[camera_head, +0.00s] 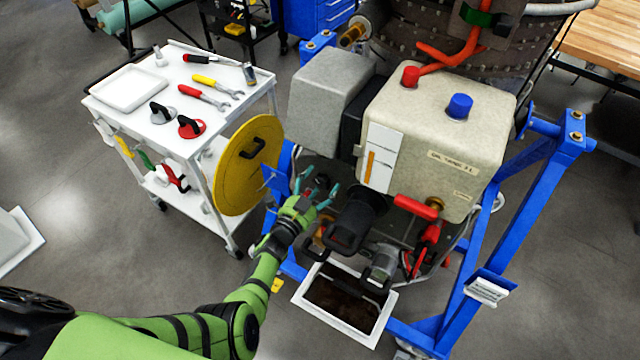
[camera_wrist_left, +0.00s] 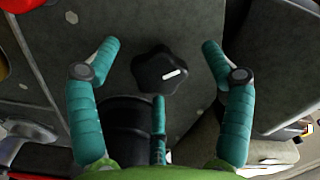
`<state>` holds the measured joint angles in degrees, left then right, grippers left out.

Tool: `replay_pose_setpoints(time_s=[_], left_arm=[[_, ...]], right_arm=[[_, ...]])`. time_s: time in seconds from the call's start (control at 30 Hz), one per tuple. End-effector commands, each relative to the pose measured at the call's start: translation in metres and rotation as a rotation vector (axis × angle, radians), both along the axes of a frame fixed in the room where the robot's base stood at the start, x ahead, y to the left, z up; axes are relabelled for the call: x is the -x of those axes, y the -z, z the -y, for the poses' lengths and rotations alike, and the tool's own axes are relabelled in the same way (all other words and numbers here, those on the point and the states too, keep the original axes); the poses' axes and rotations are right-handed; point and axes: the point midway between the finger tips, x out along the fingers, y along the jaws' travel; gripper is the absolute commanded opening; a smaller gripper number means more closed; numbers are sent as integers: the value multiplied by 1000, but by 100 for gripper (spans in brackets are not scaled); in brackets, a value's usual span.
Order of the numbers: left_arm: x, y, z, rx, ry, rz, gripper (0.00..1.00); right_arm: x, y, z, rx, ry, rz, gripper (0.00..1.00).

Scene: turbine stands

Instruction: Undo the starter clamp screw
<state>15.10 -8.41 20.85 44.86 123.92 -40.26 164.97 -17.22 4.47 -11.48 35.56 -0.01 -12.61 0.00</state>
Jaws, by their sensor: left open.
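A black star-shaped knob (camera_wrist_left: 160,71) with a white mark shows in the left wrist view, on a dark grey surface; it looks like the clamp screw. My left gripper (camera_wrist_left: 160,48) has its teal fingers spread, one on each side of the knob and apart from it. I cannot make out the knob clearly there. A black cylindrical part (camera_head: 350,225) stands just right of the gripper. My right gripper is not in view.
A blue stand frame (camera_head: 520,215) surrounds the engine. A white-rimmed tray (camera_head: 378,335) sits below. A white tool cart (camera_head: 135,118) with a yellow disc (camera_head: 232,180) at its side stands left. The floor at lower left has free room.

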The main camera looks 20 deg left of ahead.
Motion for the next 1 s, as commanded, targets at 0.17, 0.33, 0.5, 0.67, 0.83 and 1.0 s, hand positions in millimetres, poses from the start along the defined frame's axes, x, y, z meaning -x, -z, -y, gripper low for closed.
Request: replay_pose_setpoints(time_s=[0.17,0.33,0.5,0.67,0.83,1.0], left_arm=[[9,-1,-3,0,-1,-2,81],[22,-2,-6,0,-1,-2,81],[35,-1,-10,-1,-1,-2,81],[45,-1,-12,0,-1,-1,81],[49,0,-13,-1,-1,0,81],[49,0,-13,-1,-1,0,77]], right_arm=[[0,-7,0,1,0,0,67],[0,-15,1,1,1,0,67],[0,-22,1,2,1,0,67],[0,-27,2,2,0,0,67],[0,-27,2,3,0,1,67],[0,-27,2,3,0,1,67]])
